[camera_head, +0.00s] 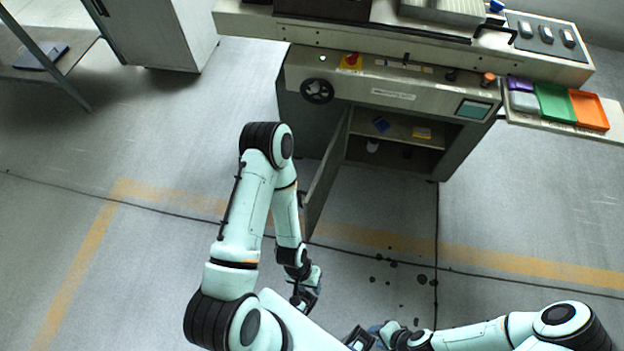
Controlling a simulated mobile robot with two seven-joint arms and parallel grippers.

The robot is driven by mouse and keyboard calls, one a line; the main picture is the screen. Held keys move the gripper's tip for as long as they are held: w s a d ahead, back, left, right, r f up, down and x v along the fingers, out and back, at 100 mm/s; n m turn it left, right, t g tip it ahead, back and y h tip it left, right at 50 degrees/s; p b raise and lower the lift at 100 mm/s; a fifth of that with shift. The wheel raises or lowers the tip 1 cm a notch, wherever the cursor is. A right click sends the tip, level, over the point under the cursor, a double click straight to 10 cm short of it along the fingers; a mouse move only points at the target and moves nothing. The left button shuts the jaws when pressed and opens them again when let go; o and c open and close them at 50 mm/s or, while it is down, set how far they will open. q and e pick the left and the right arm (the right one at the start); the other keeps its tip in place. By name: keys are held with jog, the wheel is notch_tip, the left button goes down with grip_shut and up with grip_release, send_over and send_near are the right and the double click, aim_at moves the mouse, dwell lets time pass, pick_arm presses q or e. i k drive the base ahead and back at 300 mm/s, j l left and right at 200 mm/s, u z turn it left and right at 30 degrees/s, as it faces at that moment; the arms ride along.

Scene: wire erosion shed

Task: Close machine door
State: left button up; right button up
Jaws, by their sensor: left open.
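The machine (390,85) stands at the top middle, with a control panel above a lower cabinet. Its grey door (326,182) is hinged at the left side of the cabinet opening and stands open, swung out towards me. A dark handle shows near the door's outer edge, partly hidden by my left arm. My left gripper (303,298) is open, just below the door's lower outer end; I see no contact with the door. My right gripper (358,340) is at the bottom edge, away from the door; its fingers are too small and dark to judge.
The open cabinet holds a shelf (400,131) with small blue and yellow items. A side shelf with coloured bins (556,103) juts out at right. A grey cabinet (150,35) and a table (60,60) stand at left. The floor before the machine is clear, with dark spots.

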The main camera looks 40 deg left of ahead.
aim_at(313, 205)
jog(key=j, duration=0.35)
jog(key=k+j+z, duration=0.1)
jog(key=j, duration=0.25)
jog(key=k+j, duration=0.15)
jog(key=j, duration=0.2)
jog(key=j+z, duration=0.1)
jog(key=j, duration=0.95)
jog(key=i+j+z, duration=0.15)
jog(key=j, duration=0.5)
jog(key=j+z, duration=0.2)
jog(key=j, duration=0.4)
